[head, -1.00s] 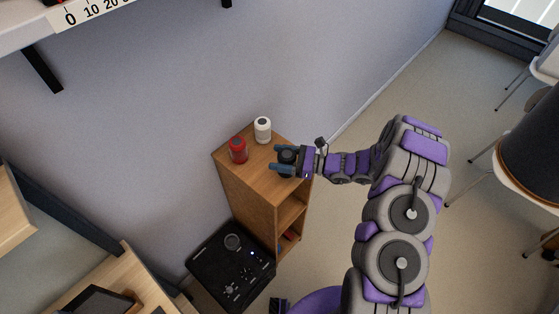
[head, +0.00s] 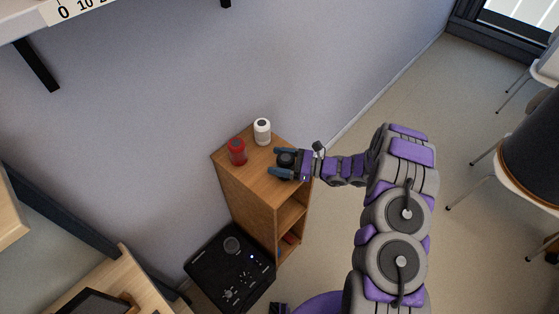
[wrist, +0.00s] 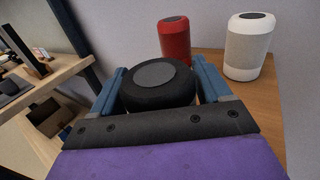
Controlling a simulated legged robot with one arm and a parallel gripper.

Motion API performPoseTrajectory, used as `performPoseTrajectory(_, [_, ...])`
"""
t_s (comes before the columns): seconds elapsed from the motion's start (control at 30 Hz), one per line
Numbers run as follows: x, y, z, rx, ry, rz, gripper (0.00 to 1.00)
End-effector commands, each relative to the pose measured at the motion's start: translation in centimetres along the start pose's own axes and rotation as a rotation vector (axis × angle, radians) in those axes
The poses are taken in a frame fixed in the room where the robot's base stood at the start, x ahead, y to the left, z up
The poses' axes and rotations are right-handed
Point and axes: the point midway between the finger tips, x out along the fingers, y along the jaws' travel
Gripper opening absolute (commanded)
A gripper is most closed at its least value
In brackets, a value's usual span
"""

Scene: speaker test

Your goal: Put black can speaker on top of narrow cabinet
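The black can speaker (head: 286,160) is a short dark cylinder with a grey disc on top. It stands upright at the right part of the wooden top of the narrow cabinet (head: 250,178). My gripper (head: 278,162) is around it, with one blue finger on each side. The fingers look spread, with a small gap beside the speaker. In the wrist view the speaker (wrist: 158,85) sits between both fingers, and its base is hidden by the gripper's palm.
A red can speaker (head: 237,152) and a white can speaker (head: 262,132) stand on the cabinet top near the wall. A black device with knobs (head: 231,268) is left of the cabinet, low down. A wooden desk (head: 128,268) is at lower left, and chairs stand at right.

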Motion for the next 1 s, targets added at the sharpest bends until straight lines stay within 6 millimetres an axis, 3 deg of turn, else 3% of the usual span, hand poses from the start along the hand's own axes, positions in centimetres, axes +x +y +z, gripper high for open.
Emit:
performPoseTrajectory(0.13, [0.0,0.0,0.0,0.0,0.0,0.0,0.92])
performPoseTrajectory(0.47, [-0.4,0.0,0.1,0.0,0.0,-0.001,0.92])
performPoseTrajectory(0.57, [-1.6,-0.1,0.2,0.001,0.001,-0.002,0.92])
performPoseTrajectory(1.0, [-10.0,0.0,0.2,0.001,0.0,-0.002,0.92])
